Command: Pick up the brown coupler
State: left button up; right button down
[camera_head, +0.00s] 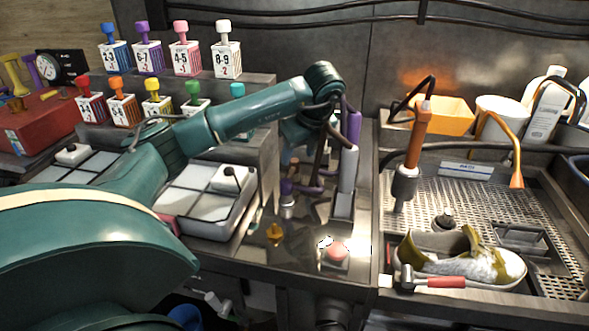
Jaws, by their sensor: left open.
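A small brownish-yellow piece (275,233), which looks like the brown coupler, stands on the dark metal counter in front of the grey cabinet. My left arm reaches in from the left, bends at the top centre and hangs down. My left gripper (306,182) is open, above and behind the brownish-yellow piece and apart from it. Its fingers are dark and hard to tell from the hoses around them. A purple hose with a metal end (287,205) is close to it. My right gripper is not in view.
A pink-red button (336,254) sits on the counter's front right. A grey-lavender cylinder (348,170) stands behind. Numbered boxes with coloured knobs (228,58) line the back left. On the right are a perforated sink tray (480,188), a sneaker (462,264) and a red-handled tool (446,282).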

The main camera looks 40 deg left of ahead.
aim_at(296, 162)
pick_arm(q)
jog(key=x, duration=0.3)
jog(key=p+x, duration=0.1)
jog(key=x, duration=0.1)
jog(key=shift+s+d+f, duration=0.15)
jog(key=shift+s+f, duration=0.05)
jog(key=shift+f, duration=0.05)
jog(key=c, duration=1)
